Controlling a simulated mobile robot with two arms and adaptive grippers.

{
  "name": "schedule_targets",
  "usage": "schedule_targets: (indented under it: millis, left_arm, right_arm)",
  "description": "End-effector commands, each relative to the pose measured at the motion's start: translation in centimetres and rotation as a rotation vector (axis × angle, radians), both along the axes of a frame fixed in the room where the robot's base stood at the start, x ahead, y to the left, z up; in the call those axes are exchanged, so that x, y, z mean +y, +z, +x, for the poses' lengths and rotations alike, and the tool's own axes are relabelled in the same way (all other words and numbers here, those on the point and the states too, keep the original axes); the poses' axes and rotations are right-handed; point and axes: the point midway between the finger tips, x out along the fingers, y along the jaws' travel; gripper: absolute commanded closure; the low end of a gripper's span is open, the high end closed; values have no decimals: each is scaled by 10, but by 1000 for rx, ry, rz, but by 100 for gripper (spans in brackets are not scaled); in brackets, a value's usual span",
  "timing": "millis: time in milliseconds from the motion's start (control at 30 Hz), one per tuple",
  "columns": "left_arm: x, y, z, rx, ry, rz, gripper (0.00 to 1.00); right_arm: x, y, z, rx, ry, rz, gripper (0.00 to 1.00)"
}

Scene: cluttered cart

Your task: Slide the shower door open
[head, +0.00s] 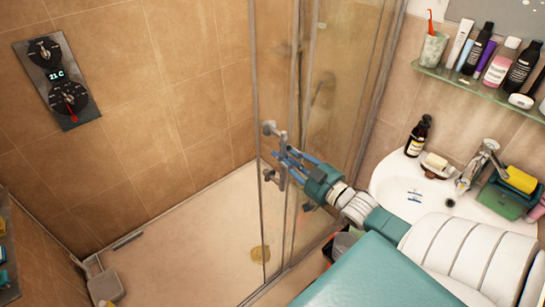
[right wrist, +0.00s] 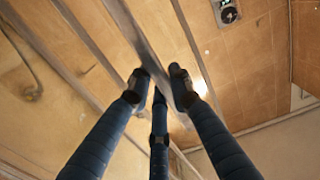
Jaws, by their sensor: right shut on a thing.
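The shower door (head: 274,80) is a glass panel with a metal frame, standing upright in the middle of the head view. Its handle (head: 269,128) is a grey metal fitting near the panel's left edge. My right gripper (head: 281,161) is at the handle, with its fingers shut on it; the fingers partly hide it. In the right wrist view, the dark fingertips (right wrist: 160,86) close in from both sides of a long metal bar (right wrist: 146,45), with a third finger below. My left gripper is not in view.
More framed glass (head: 345,90) stands to the right of the door. A washbasin (head: 400,192) and a glass shelf with bottles (head: 475,87) are close on the right.

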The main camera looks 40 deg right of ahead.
Motion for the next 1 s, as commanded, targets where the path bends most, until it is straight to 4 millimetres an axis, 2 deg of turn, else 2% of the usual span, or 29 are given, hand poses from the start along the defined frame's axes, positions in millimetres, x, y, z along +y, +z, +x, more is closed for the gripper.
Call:
schedule_targets:
  millis: [133,467,500,567,600,867,1000]
  left_arm:
    - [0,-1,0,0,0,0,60]
    - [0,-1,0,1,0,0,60]
    - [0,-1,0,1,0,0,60]
    - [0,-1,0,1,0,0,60]
    - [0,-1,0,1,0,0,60]
    - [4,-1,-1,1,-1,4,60]
    - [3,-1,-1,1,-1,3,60]
  right_arm:
    - [-7,1,0,-1,0,-1,100]
    - [-7,0,0,0,0,0,100]
    - [-7,0,0,0,0,0,75]
    - [-6,0,0,1,1,0,63]
    - [-6,0,0,1,0,0,60]
    - [-7,-1,-1,1,-1,0,60]
    - [-7,-2,-11,4,0,1,60]
